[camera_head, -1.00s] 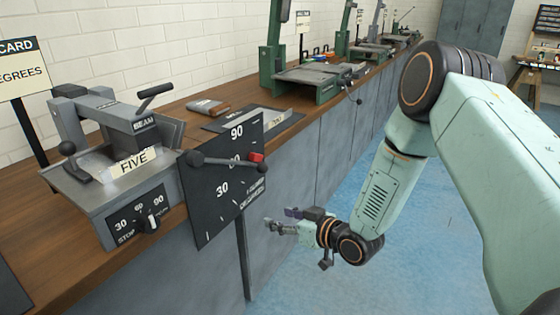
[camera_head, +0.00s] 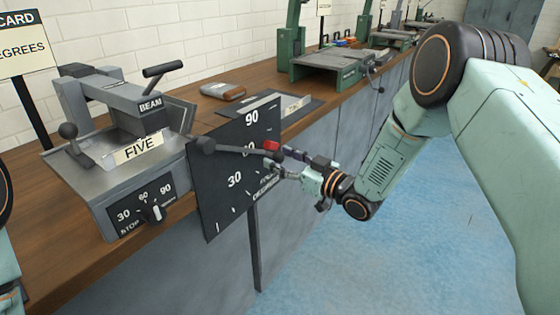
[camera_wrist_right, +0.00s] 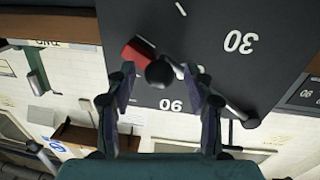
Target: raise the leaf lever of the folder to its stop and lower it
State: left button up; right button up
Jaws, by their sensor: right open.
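The folder (camera_head: 105,175) stands on the bench, with a FIVE label and a BEAM handle. On its right is a dark angle plate (camera_head: 222,192) marked 30 to 90. The leaf lever (camera_head: 232,149) runs across the plate at about the middle numeral, near a red block (camera_head: 271,146). My right gripper (camera_head: 284,161) is open at the lever's free end. In the right wrist view the lever's dark ball knob (camera_wrist_right: 158,72) appears between the open fingers (camera_wrist_right: 160,75), the red block just beside it. Contact cannot be told. My left gripper is out of view.
A stop dial (camera_head: 145,209) with a knob is on the folder's front. A brown and grey block (camera_head: 223,91) and a dark plate with a label lie behind. Green machines (camera_head: 325,68) stand farther along the bench. Open blue floor (camera_head: 350,250) lies right of the bench.

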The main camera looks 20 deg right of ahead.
jog(key=shift+w+a, duration=0.4)
jog(key=shift+w, duration=0.15)
jog(key=shift+d, duration=0.1)
jog(key=shift+c, duration=0.6)
grip_shut()
